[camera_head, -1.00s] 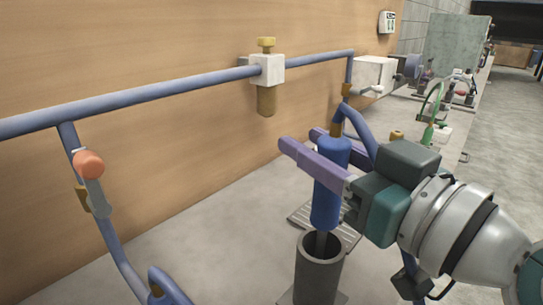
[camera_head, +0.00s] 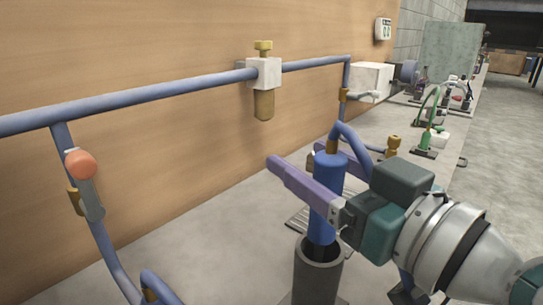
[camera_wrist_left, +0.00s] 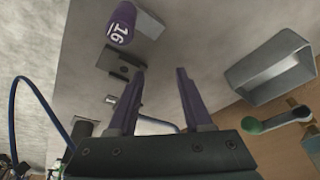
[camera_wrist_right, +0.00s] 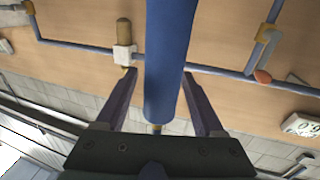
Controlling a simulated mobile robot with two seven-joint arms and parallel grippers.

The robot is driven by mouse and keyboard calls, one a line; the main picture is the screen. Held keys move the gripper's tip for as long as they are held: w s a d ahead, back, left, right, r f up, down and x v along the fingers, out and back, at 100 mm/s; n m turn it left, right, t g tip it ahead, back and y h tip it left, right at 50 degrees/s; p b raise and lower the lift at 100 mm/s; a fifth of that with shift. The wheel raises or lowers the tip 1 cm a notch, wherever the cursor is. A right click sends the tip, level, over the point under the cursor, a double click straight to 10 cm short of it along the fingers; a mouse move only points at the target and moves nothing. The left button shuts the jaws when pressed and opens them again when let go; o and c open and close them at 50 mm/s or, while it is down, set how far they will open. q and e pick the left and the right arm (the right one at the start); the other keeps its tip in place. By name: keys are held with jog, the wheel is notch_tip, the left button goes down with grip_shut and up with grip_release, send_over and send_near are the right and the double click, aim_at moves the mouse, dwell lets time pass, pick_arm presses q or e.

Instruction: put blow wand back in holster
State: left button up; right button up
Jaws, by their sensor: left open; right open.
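The blow wand has a blue cylindrical handle (camera_head: 326,196) and stands upright with its lower end inside the mouth of the grey tube holster (camera_head: 318,272). A blue hose runs from its top. My right gripper (camera_head: 292,165) is open, with its purple fingers on either side of the handle. In the right wrist view the handle (camera_wrist_right: 168,60) passes between the open fingers (camera_wrist_right: 160,90), with a gap at each side. My left gripper (camera_wrist_left: 163,85) is open and empty in the left wrist view and is out of the head view.
A blue pipe (camera_head: 130,104) with a white and brass filter unit (camera_head: 264,75) runs along the wooden wall. A red-knobbed valve (camera_head: 82,165) hangs at the left. A white box (camera_head: 371,79) and more bench equipment stand further back.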

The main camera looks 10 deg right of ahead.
pick_arm(q)
jog(key=shift+r, duration=0.25)
notch_tip(320, 180, down, 2)
jog(key=shift+d+f+b, duration=0.15)
jog(key=shift+b, duration=0.75)
pick_arm(e)
jog(key=v, duration=1.2)
jog(key=s+a+f+n+g+h, duration=0.1)
jog(key=s+a+f+g, duration=0.3)
jog(key=f+g, duration=0.4)
pick_arm(q)
jog(key=shift+a, duration=0.2)
pick_arm(e)
jog(key=s+d+f+m+g+h, duration=0.3)
jog(key=s+d+f+g+h, duration=0.2)
jog(key=s+d+f, duration=0.2)
jog(key=shift+s+m+h, duration=0.3)
jog(key=shift+s+h, duration=0.05)
jog(key=shift+h, duration=0.05)
